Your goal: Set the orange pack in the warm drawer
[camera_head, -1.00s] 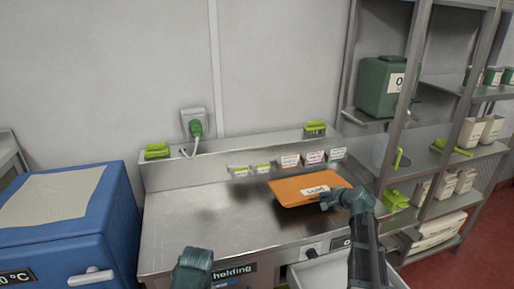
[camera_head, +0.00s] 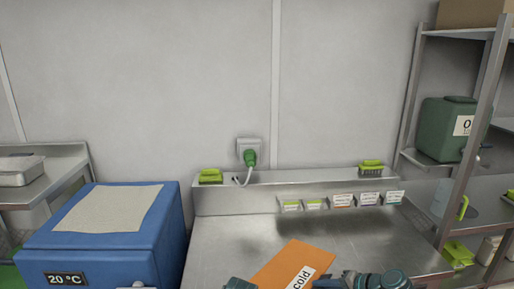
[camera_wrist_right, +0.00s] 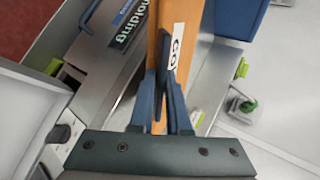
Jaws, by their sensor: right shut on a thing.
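The orange pack (camera_head: 283,262), with a white "cold" label, is at the bottom of the head view over the steel counter. It also fills the top middle of the right wrist view (camera_wrist_right: 188,60). My right gripper (camera_wrist_right: 160,95) is shut on the pack's edge; the pack stands edge-on between the fingers.
The steel counter (camera_head: 225,255) has a back ledge with green brushes and small labels. A blue box (camera_head: 150,240) marked 20 °C stands left. A shelf rack (camera_head: 420,110) with a green canister (camera_head: 445,128) stands right. A "holding" label (camera_wrist_right: 127,28) is on the counter front.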

